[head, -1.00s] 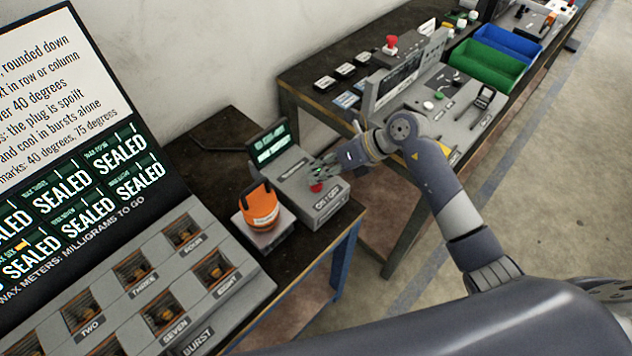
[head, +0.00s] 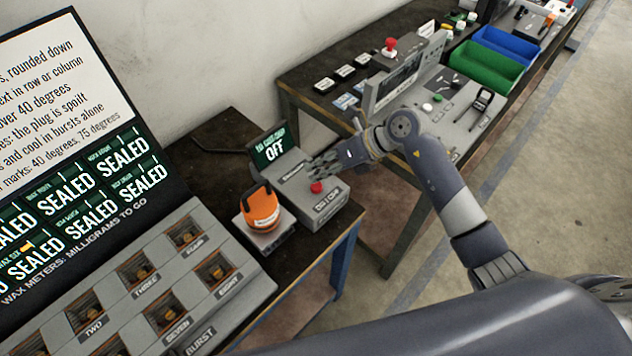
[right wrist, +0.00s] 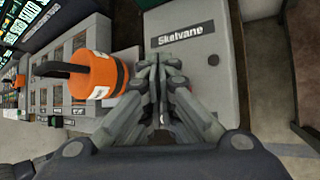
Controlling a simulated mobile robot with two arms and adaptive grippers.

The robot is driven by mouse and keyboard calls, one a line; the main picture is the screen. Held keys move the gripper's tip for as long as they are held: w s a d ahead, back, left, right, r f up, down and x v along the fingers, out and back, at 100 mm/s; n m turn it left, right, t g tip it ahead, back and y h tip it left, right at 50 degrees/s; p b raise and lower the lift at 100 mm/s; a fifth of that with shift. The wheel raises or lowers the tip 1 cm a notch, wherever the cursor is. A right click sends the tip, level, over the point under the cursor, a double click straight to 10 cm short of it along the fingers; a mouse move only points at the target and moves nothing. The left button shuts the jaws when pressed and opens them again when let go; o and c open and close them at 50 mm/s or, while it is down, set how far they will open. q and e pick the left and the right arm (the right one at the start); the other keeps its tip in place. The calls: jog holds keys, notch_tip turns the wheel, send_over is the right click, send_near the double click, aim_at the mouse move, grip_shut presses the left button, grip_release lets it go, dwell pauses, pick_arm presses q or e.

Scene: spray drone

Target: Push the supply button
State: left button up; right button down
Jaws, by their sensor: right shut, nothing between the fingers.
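The grey supply box (head: 322,209) stands on the dark table, with a red button (head: 317,187) on top above an ON / OFF label. My left gripper is not in view.
An orange container (head: 261,210) stands on a small grey scale left of the box. A panel (head: 150,290) with numbered cells and SEALED displays is at the left. A second table holds another console, a green bin (head: 486,66) and a blue bin (head: 508,43).

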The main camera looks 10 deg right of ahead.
aim_at(318, 182)
jog(key=shift+r, duration=0.1)
notch_tip(318, 182, up, 6)
jog(key=p, duration=0.4)
dwell(0.5)
